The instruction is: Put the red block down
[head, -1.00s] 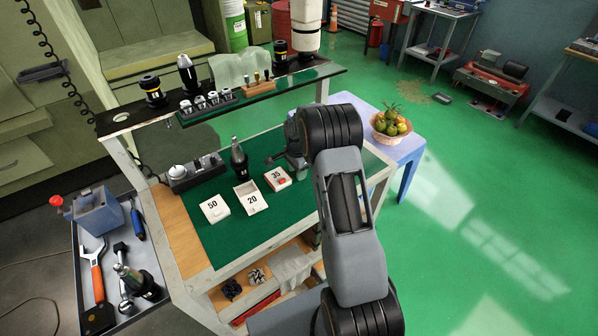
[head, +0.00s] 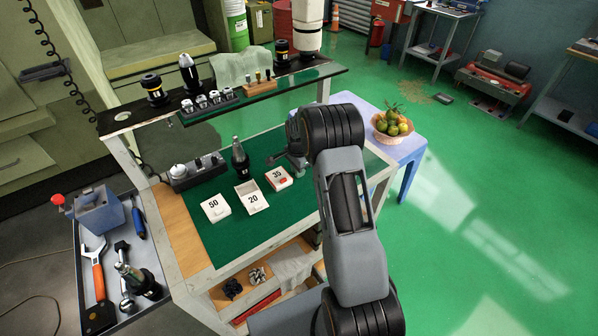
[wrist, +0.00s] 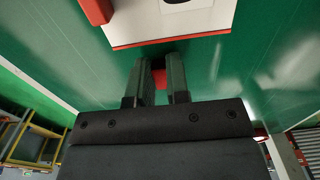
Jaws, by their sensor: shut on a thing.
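My gripper (wrist: 161,82) is shut on the red block (wrist: 160,78), and only a small part of the block shows between the two dark fingers in the wrist view. In the head view my gripper (head: 274,160) is over the green mat, behind the white box marked 35 (head: 270,175); the held block cannot be made out there. The same box, with a red lower edge, lies just beyond the fingertips in the wrist view (wrist: 150,22). Whether the block touches the mat cannot be told.
Boxes marked 20 (head: 262,206) and 50 (head: 222,213) sit left of the 35 box. A dark tool holder (head: 240,160) stands behind them. A raised shelf (head: 310,82) spans the back. The green mat (head: 245,232) is bare in front of the boxes.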

